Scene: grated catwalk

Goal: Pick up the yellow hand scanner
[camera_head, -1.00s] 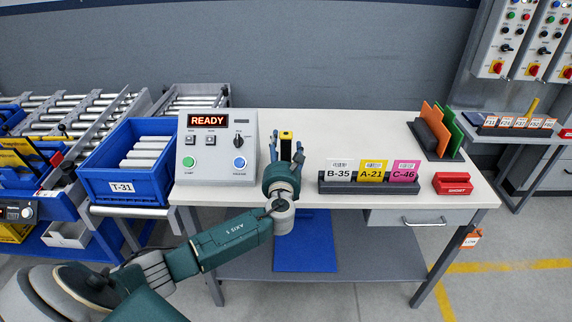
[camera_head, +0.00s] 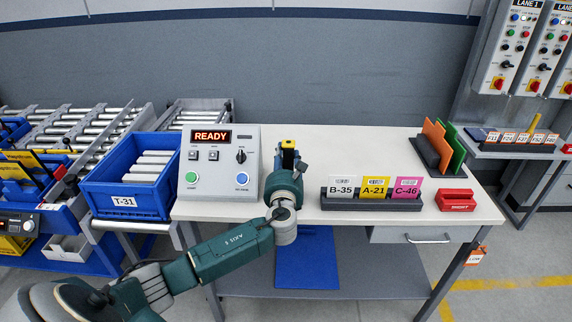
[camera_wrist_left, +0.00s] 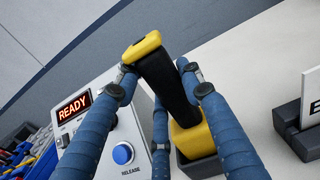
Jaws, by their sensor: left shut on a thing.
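The yellow hand scanner (camera_head: 288,143) stands on the white table, to the right of the control box. In the left wrist view the scanner has a yellow head (camera_wrist_left: 142,46), a black handle and a yellow lower part. Its lower end is at a dark grey holder (camera_wrist_left: 203,168); I cannot tell whether it sits in it or just above. My left gripper (camera_head: 287,158) is shut on the scanner, with blue fingers on both sides of the black handle, as the left wrist view shows (camera_wrist_left: 160,82). In the head view the gripper hides the scanner's lower part. My right gripper is not in view.
The control box (camera_head: 222,180) with a READY display stands close on the left. The card rack (camera_head: 370,202), red block (camera_head: 456,203) and orange and green panels (camera_head: 440,143) stand to the right. A blue bin (camera_head: 122,205) is left. The table's back middle is clear.

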